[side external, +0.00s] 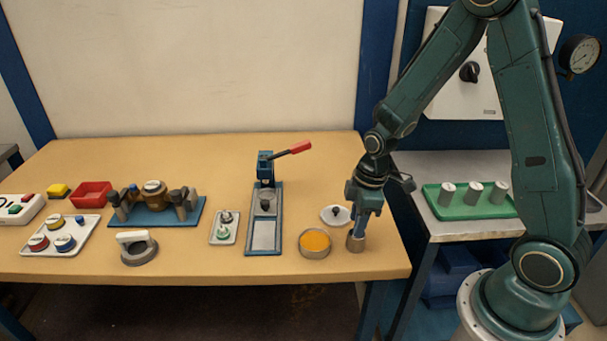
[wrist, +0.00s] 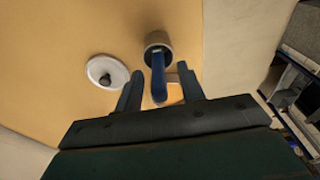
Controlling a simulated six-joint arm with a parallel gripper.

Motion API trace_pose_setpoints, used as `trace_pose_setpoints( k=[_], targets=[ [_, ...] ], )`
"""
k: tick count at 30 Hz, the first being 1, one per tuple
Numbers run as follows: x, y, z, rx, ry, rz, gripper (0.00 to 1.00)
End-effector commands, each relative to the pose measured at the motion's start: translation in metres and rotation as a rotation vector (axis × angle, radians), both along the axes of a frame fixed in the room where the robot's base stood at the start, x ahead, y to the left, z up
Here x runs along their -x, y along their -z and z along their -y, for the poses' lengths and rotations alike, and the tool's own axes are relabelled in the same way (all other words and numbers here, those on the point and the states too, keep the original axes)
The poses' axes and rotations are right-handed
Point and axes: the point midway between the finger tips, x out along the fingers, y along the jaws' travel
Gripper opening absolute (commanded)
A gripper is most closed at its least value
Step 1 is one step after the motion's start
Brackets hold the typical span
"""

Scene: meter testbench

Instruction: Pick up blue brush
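The blue brush (wrist: 158,78) stands in a small round cup (wrist: 157,42), its handle pointing up toward the wrist camera. In the side view, the brush (side external: 360,227) shows as a bit of blue above the cup (side external: 356,243), near the table's right front edge. My gripper (side external: 364,207) is directly above the cup, pointing down. In the wrist view, my gripper (wrist: 160,82) is open, with one finger on each side of the brush handle and gaps visible between. The brush's lower end is hidden inside the cup.
A white lid with a dark knob (side external: 335,215) and a tin of orange-yellow material (side external: 314,243) lie left of the cup. A lever press (side external: 265,215) stands farther left. A side bench with a green tray (side external: 445,211) is at the right.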

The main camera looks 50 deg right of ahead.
Motion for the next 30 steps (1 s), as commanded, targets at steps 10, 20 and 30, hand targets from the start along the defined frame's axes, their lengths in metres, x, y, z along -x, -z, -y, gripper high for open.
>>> trace_pose_setpoints(
  k=[10, 20, 30],
  targets=[
    [0.0000, -0.0003, 0.0001, 0.000, 0.000, 0.000, 0.21],
    [-0.0002, -0.0003, 0.0001, 0.000, 0.000, 0.000, 0.00],
    [-0.0005, -0.0070, 0.0002, 0.000, 0.000, 0.001, 0.00]
  ],
)
